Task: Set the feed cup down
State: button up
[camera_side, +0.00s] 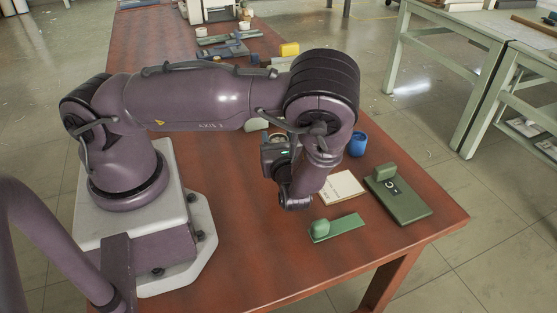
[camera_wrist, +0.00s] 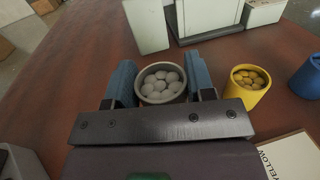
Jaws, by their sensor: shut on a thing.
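A round grey-rimmed cup (camera_wrist: 160,98) filled with several pale balls sits between the two blue finger pads of my gripper (camera_wrist: 161,88) in the wrist view. My gripper is shut on this cup, with one pad against each side. The cup looks upright, its open top facing the camera. I cannot tell whether its base touches the red-brown table (camera_wrist: 72,75). In the side view my arm hides the held cup and my fingertips.
A yellow cup (camera_wrist: 246,97) of yellow pieces stands right of my gripper, and a blue cup (camera_wrist: 309,78) beyond it. A printed card (camera_side: 341,187), green board (camera_side: 402,202) and green block piece (camera_side: 337,228) lie nearby. Pale upright panels (camera_wrist: 147,27) stand ahead. Table left of the gripper is clear.

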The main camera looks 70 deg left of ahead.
jog(key=shift+f, duration=2.3)
jog(key=shift+f, duration=0.15)
jog(key=o, duration=0.9)
